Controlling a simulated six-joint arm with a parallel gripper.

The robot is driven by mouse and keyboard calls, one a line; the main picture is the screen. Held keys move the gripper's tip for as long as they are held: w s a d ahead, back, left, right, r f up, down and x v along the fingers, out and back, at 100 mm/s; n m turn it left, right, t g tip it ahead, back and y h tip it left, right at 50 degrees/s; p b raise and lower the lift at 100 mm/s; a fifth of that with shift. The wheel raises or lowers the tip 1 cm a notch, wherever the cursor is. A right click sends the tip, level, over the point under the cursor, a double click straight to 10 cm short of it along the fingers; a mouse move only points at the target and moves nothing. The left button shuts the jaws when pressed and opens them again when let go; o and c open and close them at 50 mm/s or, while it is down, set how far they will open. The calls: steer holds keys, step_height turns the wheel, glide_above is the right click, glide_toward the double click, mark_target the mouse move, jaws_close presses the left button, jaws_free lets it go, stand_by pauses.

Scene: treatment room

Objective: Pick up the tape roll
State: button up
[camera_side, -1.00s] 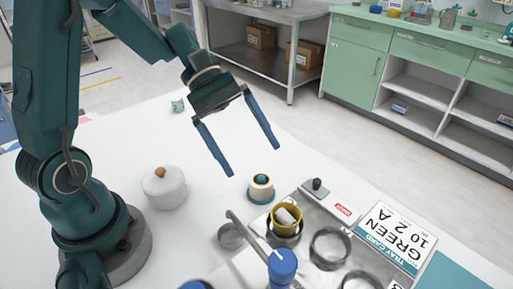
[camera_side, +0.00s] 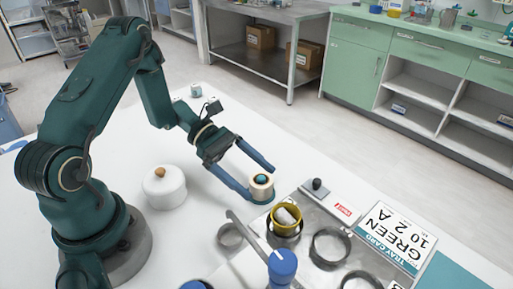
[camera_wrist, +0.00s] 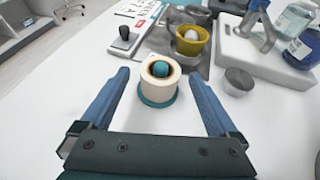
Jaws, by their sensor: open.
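The tape roll (camera_side: 261,186) is a cream ring standing on a teal round base on the white table, with a teal ball in its hole. In the wrist view the tape roll (camera_wrist: 160,85) stands ahead, between the lines of my two blue fingers. My gripper (camera_side: 257,184) is open and low over the table, with one finger on the far side of the roll and one on the near side. In the wrist view my gripper (camera_wrist: 161,80) shows a gap on both sides of the roll. Nothing is held.
A yellow cup (camera_side: 286,219) with a white item inside stands on the metal tray close to the roll. A black-knobbed stamp (camera_side: 317,187) is to the right. A white lidded jar (camera_side: 164,188) stands to the left. A small metal cup (camera_side: 230,236) is nearer the camera.

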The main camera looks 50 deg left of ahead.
steer(key=shift+w+d+f, duration=0.1)
steer(key=shift+d+f, duration=0.05)
steer(key=shift+d, duration=0.2)
steer(key=c, duration=1.4)
steer(key=shift+c, duration=0.2)
